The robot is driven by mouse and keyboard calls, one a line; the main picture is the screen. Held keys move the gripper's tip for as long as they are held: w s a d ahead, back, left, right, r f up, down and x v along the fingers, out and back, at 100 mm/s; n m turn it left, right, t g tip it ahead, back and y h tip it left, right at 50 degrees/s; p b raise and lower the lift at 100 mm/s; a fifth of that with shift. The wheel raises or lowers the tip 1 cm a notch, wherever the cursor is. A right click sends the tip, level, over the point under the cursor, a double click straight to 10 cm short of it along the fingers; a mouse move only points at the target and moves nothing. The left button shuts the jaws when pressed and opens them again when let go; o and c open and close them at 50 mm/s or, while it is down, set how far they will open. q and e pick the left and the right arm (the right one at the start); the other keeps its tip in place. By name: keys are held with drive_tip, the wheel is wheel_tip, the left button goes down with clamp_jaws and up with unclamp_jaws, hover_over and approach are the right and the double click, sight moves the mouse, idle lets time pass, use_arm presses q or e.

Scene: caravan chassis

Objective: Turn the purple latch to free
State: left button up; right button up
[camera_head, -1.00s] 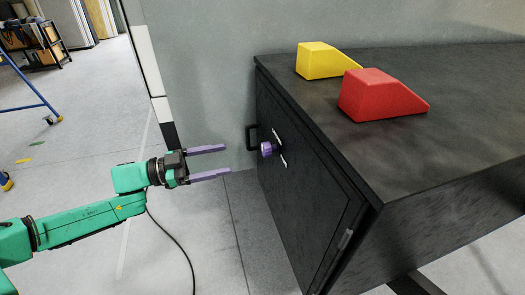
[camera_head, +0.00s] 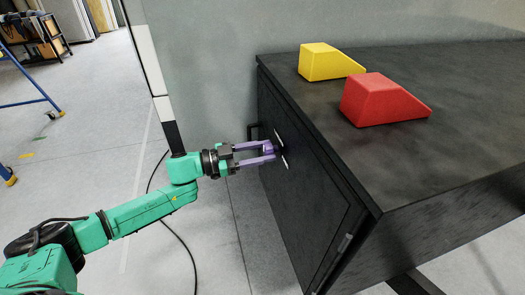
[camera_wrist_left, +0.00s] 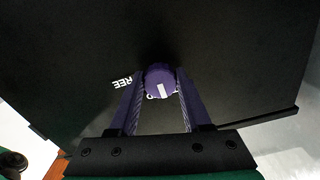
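The purple latch (camera_head: 268,147) is a round knob on the dark front panel of the black cabinet (camera_head: 300,190). My left gripper (camera_head: 273,151) reaches it from the left, with one purple finger on each side of the knob. In the left wrist view, the latch (camera_wrist_left: 160,78) sits between the fingertips (camera_wrist_left: 162,72), which appear to touch its sides. A white pointer line on the latch points down and slightly right. White lettering ending in "REE" (camera_wrist_left: 122,81) is left of the latch; another label below it is mostly hidden. My right gripper is not in view.
A yellow wedge (camera_head: 328,62) and a red wedge (camera_head: 380,101) rest on the cabinet top. A grey wall (camera_head: 210,60) stands behind. The floor left of the cabinet is mostly clear.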

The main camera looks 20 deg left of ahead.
use_arm(q)
clamp_jaws()
drive_tip(key=shift+m, duration=0.3)
drive_tip(key=shift+f+m+b, duration=0.15)
drive_tip(key=shift+m+b, duration=0.75)
drive_tip(key=shift+m, duration=0.3)
drive_tip(key=m+b, duration=0.3)
drive_tip(key=m, duration=0.2)
drive_tip(key=shift+b, duration=0.35)
drive_tip(key=m+b, duration=0.4)
drive_tip(key=m, duration=0.1)
drive_tip(key=shift+w+m+b, duration=0.1)
drive_tip(key=shift+m+b, duration=0.2)
drive_tip(key=shift+m, duration=0.1)
drive_tip(key=m+b, duration=0.2)
drive_tip(key=m, duration=0.1)
drive_tip(key=shift+m+b, duration=0.7)
drive_tip(key=shift+b, duration=0.05)
drive_tip(key=shift+r, duration=0.2)
